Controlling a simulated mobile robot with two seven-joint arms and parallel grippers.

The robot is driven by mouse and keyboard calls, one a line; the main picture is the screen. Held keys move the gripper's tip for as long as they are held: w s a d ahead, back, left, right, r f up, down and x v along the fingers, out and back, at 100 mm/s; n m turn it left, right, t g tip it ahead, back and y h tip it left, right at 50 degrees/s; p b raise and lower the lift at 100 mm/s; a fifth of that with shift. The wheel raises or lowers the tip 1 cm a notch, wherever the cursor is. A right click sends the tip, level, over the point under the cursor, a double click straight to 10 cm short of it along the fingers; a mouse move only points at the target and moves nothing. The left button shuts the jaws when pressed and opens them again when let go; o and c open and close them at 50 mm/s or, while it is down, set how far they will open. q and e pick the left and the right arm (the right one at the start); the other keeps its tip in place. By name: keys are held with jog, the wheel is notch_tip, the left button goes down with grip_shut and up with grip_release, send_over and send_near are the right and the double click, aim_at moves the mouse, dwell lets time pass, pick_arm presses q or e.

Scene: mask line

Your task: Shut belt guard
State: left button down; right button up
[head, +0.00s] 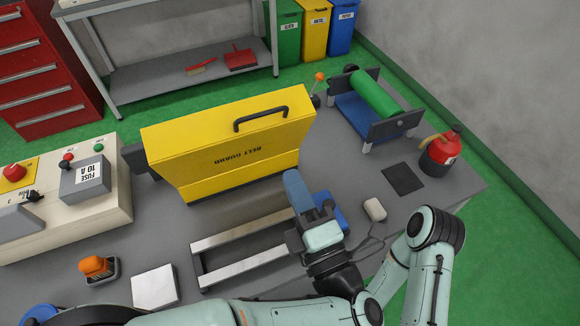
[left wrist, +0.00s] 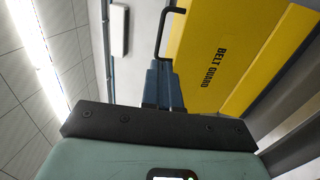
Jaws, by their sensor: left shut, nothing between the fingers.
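The yellow belt guard (head: 225,145) stands raised at the back of the bench, with a black handle (head: 261,118) near its top edge. Its lettering reads upside down in the head view. The metal rails (head: 240,247) in front of it are uncovered. My left gripper (head: 293,178) is shut and empty, its blue fingers in front of the guard's lower right part. In the left wrist view the shut fingers (left wrist: 163,68) lie beside the yellow guard (left wrist: 215,60), just below the handle's end (left wrist: 165,45). Contact cannot be told. My right gripper is not in view.
A control box (head: 85,178) with buttons stands at left. A green roller (head: 375,95) on a blue stand, a red can (head: 441,151) and a dark pad (head: 403,179) are at right. An orange-topped item (head: 97,265) and a white block (head: 154,287) lie in front.

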pick_arm(q)
jog(key=p, duration=0.3)
send_near(269, 129)
jog(key=w+a+r, duration=0.1)
jog(key=w, duration=0.1)
jog(key=w+a+r, duration=0.1)
jog(key=r, duration=0.1)
jog(key=w+a+r, duration=0.1)
jog(key=w+r, duration=0.1)
jog(key=shift+w+r, duration=0.25)
jog(key=shift+w, duration=0.1)
jog(key=shift+r, duration=0.1)
